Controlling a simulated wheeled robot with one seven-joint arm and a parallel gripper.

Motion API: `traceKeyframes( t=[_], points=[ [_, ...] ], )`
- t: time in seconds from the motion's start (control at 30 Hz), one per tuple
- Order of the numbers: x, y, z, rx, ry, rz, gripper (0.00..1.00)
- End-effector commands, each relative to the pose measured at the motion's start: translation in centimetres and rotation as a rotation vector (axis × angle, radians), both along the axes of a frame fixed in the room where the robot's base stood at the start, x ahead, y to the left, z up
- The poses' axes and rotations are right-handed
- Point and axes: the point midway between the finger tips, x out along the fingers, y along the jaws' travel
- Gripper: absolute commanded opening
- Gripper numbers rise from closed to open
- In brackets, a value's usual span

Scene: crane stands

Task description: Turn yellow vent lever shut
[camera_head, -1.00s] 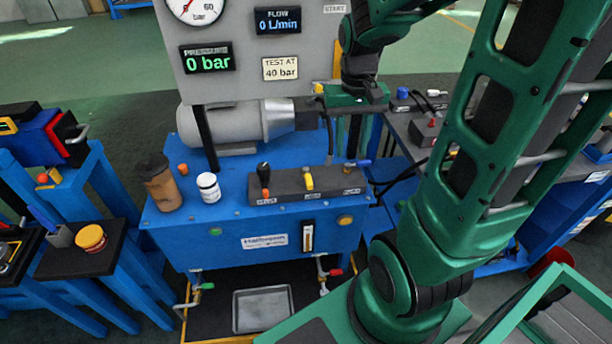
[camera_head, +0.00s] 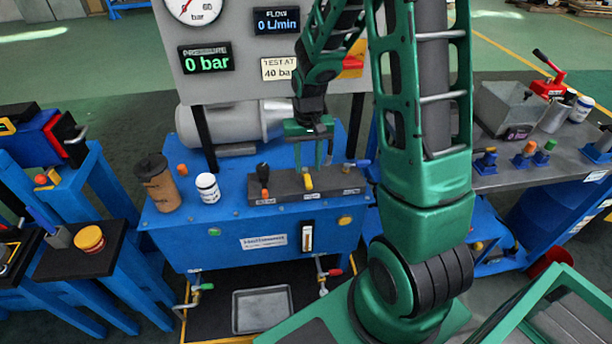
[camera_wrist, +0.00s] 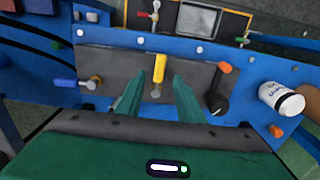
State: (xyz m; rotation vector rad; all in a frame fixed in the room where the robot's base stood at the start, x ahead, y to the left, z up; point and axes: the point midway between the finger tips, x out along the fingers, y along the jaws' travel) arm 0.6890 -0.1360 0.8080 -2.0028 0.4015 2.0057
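The yellow vent lever (camera_head: 308,181) is the middle one of three on the dark valve block (camera_head: 285,188) on top of the blue bench. In the wrist view the lever (camera_wrist: 160,67) points toward the picture's top, in line with the gap between my fingers. My gripper (camera_head: 325,164) hangs just behind the block, pointing down. In the wrist view my gripper (camera_wrist: 159,78) is open, with a green finger on each side of the lever's line. Contact with the lever cannot be told.
A white jar (camera_head: 208,187) and a brown cup (camera_head: 158,183) stand left on the bench. A grey motor (camera_head: 235,124) and gauge panel stand behind. The display reads 0 bar.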

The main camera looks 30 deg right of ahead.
Motion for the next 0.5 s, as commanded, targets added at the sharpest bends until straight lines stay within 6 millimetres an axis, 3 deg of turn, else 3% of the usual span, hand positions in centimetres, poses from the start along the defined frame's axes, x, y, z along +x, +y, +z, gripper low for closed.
traceKeyframes(
  t=[0.2, 0.5],
  points=[
    [0.0, 0.0, -3.5, 0.0, 0.002, 0.0, 0.34],
    [0.0, 0.0, -5.2, 0.0, 0.0, 0.0, 0.34]
  ],
)
